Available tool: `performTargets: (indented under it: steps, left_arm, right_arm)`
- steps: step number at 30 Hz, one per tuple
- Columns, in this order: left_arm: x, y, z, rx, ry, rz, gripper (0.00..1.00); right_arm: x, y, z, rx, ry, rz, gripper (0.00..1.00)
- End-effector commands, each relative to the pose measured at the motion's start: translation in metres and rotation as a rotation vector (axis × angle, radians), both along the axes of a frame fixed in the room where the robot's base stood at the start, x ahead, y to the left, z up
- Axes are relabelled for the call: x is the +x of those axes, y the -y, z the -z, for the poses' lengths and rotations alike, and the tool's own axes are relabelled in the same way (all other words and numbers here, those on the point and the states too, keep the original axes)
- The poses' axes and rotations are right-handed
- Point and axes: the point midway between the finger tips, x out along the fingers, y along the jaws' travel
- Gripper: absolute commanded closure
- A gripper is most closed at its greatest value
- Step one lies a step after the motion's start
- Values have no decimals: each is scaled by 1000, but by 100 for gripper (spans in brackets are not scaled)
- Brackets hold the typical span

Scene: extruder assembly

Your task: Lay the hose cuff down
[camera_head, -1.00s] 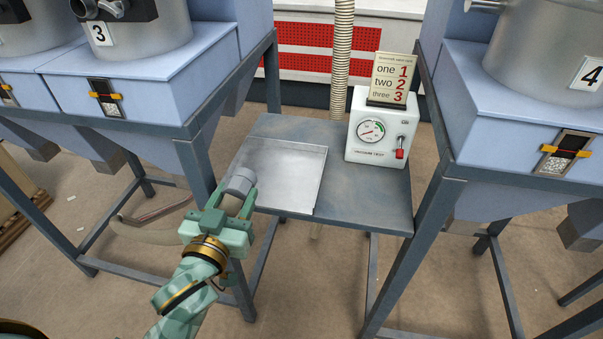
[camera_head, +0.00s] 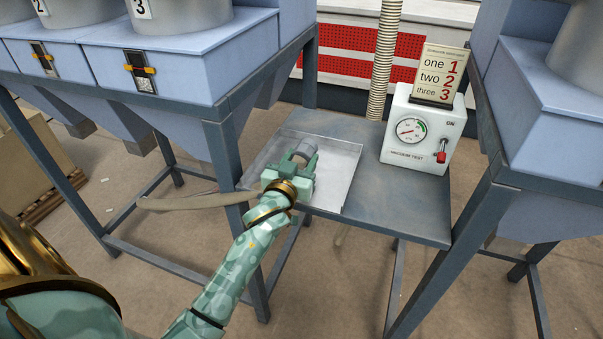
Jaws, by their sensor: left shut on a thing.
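The hose cuff (camera_head: 304,150) is a short grey cylinder at the tip of my left gripper (camera_head: 299,160). The gripper is shut on it. Gripper and cuff are over the shallow metal tray (camera_head: 338,182) on the small table. I cannot tell whether the cuff touches the tray floor. A beige hose (camera_head: 190,202) runs from behind my left wrist out to the left, below the table's height. My right gripper is not in view.
A white vacuum test box (camera_head: 425,133) with a gauge and a red lever stands on the table (camera_head: 405,205), right of the tray. A number card (camera_head: 437,75) stands on it. Blue hopper stands (camera_head: 190,65) flank the table. A ribbed pipe (camera_head: 383,60) rises behind.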

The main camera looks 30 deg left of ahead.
Motion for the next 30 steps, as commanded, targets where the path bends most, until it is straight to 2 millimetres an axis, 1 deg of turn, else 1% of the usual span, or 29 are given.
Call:
performTargets:
  steps: [1,4,6,12,15,16,17,18,26,30]
  left_arm:
    - [0,0,15,1,-6,0,79]
    - [-1,0,31,0,-5,0,79]
    - [-1,0,33,0,-3,0,79]
    - [-1,1,30,1,-1,1,79]
    - [-1,1,34,0,-2,0,79]
    - [-1,1,34,-1,-3,0,53]
    - [-1,1,34,1,-2,0,44]
    - [-1,1,33,1,-2,0,34]
    - [-1,1,33,0,-3,1,34]
    - [-1,0,30,0,-3,2,34]
  right_arm:
    - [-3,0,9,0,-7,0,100]
    - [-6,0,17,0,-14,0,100]
    - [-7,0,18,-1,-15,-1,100]
    - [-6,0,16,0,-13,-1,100]
    - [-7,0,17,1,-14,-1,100]
    - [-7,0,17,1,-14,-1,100]
    - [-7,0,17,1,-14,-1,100]
    - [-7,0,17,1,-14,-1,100]
    - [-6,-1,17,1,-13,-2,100]
    - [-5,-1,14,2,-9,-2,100]
